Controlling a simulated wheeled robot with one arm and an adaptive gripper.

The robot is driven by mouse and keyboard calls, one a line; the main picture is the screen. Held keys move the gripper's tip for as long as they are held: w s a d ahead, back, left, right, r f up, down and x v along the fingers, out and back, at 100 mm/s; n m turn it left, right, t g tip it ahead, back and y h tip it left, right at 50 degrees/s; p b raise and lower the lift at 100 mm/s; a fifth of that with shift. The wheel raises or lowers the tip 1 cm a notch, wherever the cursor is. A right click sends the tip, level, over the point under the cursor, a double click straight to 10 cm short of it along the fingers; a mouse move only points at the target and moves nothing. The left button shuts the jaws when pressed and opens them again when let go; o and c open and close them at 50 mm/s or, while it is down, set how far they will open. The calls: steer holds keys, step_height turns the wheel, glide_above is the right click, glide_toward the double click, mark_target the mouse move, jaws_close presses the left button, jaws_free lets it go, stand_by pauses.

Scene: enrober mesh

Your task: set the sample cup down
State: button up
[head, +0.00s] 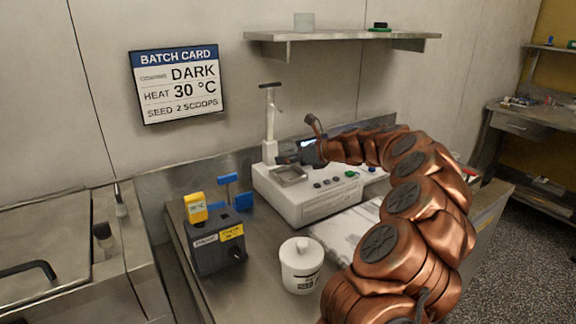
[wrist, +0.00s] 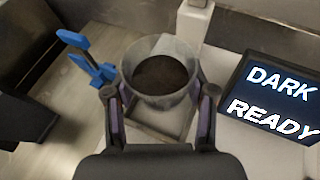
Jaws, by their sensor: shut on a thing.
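The sample cup (wrist: 158,100) is a grey, translucent cup with dark brown contents, seen from above in the wrist view. My gripper (wrist: 159,93) is shut on it, with one finger on each side. The cup looks about upright. Below it is a square metal tray (wrist: 152,133) on the white machine; I cannot tell whether the cup touches it. In the head view, my gripper (head: 286,158) is over the back left of the machine (head: 312,204), just above the tray (head: 290,176). The cup is hard to make out there.
A white post (head: 269,130) rises behind the tray. A screen (wrist: 272,103) reading "DARK READY" stands to the right. Blue-handled items (head: 229,190), a dark box (head: 217,243) and a white lidded jar (head: 301,268) stand on the steel counter. A shelf (head: 343,37) hangs above.

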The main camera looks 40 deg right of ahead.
steer(key=shift+f, duration=1.45)
steer(key=shift+f, duration=0.5)
